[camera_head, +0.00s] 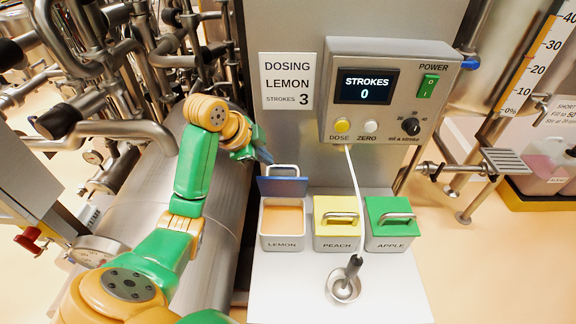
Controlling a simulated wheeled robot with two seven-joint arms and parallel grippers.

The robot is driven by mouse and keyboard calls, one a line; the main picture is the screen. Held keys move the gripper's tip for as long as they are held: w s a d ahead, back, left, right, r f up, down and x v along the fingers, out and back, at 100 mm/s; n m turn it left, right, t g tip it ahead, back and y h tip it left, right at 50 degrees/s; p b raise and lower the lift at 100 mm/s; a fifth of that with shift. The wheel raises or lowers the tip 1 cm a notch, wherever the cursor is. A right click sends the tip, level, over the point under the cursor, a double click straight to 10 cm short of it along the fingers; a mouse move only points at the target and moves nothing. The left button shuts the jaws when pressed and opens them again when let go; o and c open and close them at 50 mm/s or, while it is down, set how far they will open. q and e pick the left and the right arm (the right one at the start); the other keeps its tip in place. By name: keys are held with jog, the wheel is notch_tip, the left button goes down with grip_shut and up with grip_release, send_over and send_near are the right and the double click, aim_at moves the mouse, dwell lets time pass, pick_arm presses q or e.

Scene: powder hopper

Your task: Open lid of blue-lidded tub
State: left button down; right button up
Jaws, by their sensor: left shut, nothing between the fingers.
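The blue-lidded tub (283,242) is labelled LEMON and stands at the left end of a row of tubs on the white shelf. Its blue lid (284,187) is tilted up at the back rim, with its pale handle at the top. The tub's mouth is open and orange-tan powder shows inside. My left gripper (266,157) is shut and empty, just behind and left of the raised lid. It is small and partly hidden, so I cannot tell whether it touches the lid. My right gripper is not in view.
A yellow-lidded PEACH tub (334,242) and a green-lidded APPLE tub (390,243) stand closed to the right. The control box (388,97) reads STROKES 0; a sign (287,81) reads DOSING LEMON STROKES 3. Pipes crowd the left.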

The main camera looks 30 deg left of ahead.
aim_at(278, 167)
pick_arm(q)
jog(key=f, duration=0.1)
jog(key=w+f, duration=0.2)
jog(key=shift+a+f+p, duration=0.15)
jog(key=shift+a+p, duration=0.2)
jog(key=x, duration=0.2)
jog(key=d+x, duration=0.1)
jog(key=x, duration=0.1)
jog(key=shift+w+p, duration=0.1)
jog(key=shift+p, duration=0.25)
jog(key=shift+a+f, duration=0.2)
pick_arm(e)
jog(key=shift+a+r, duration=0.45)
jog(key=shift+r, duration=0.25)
pick_arm(q)
jog(key=shift+a, duration=0.1)
